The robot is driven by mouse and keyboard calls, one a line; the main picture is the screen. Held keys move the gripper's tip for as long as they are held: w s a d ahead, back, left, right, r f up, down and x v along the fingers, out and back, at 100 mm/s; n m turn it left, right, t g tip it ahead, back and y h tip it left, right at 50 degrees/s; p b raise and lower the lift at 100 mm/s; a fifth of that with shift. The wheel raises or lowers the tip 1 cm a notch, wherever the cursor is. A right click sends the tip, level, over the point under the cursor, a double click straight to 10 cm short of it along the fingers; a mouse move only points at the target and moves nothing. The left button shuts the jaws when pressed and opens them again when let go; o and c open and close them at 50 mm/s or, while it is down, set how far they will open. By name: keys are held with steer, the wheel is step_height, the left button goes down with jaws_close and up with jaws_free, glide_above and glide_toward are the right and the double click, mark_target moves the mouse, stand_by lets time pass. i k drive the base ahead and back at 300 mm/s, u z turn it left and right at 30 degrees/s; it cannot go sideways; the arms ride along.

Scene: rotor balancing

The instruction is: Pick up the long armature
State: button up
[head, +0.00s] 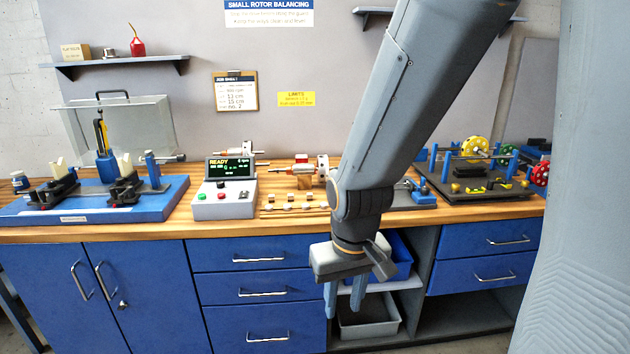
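Two rotor-like parts with shafts lie on the wooden bench. One, with a pale and red body (321,167), rests on a wooden block right of the display box, partly hidden by my arm. The other (238,151) lies behind the display box, its lower part hidden. I cannot tell which is the long armature. My gripper (344,307) hangs in front of the bench, below the top, with its fingers pointing down. The two fingers are apart with nothing between them. It is well away from both parts.
A blue balancing stand (90,210) is on the left with a clear cover behind it. The display box (224,190) reads READY. Small pieces lie in front of the block. A dark tray (480,205) with coloured wheels is on the right. Grey and blue bins sit in the open shelf.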

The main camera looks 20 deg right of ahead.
mark_target(322, 168)
steer(key=z, duration=0.55)
steer(key=i, duration=1.55)
steer(key=u, duration=0.55)
